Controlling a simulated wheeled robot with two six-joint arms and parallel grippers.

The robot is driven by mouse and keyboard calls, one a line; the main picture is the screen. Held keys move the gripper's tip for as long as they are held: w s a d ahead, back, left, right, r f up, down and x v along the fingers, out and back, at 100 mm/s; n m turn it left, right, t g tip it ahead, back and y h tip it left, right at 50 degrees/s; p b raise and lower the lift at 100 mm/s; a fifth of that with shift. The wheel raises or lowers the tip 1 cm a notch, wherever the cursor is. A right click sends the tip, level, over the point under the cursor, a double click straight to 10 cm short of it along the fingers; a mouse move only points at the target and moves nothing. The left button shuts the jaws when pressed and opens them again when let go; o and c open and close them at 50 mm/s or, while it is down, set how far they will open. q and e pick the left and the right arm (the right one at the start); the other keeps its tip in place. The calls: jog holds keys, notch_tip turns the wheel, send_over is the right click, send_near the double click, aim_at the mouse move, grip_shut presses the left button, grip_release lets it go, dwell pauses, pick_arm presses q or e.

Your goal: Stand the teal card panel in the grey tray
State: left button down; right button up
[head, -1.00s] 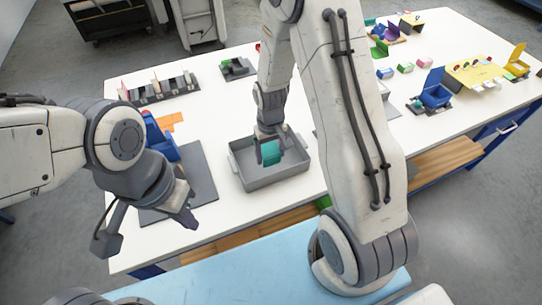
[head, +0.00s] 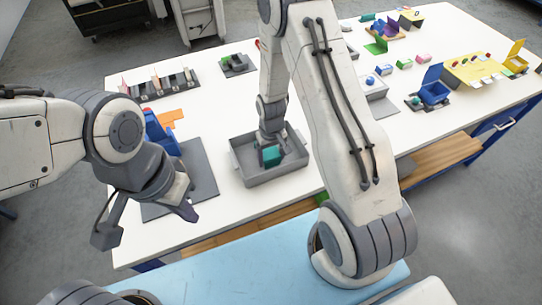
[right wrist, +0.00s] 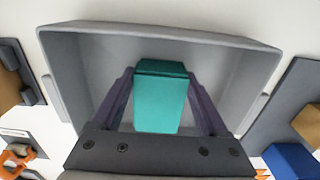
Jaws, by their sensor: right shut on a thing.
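The teal card panel (head: 271,156) is in the grey tray (head: 276,177), near its middle. In the right wrist view the teal panel (right wrist: 160,100) sits between the two fingers of my right gripper (right wrist: 162,92), with the tray's walls (right wrist: 70,88) around it. My right gripper (head: 268,148) reaches down into the tray and is shut on the panel. The panel looks roughly upright; whether its lower edge touches the tray floor I cannot tell. My left gripper (head: 187,210) is empty, over the front left of the table; its finger gap is not clear.
A dark grey mat (head: 200,178) with a blue holder (head: 163,135) lies left of the tray. A dark slotted rack (head: 168,88) stands behind it. A blue box (head: 434,92) and a yellow stand (head: 475,73) are at the right.

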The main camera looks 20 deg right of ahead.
jog(key=shift+s+f, duration=0.1)
jog(key=shift+f, duration=0.45)
grip_shut()
jog(key=o, duration=1.3)
grip_release()
jog(key=shift+o, duration=0.2)
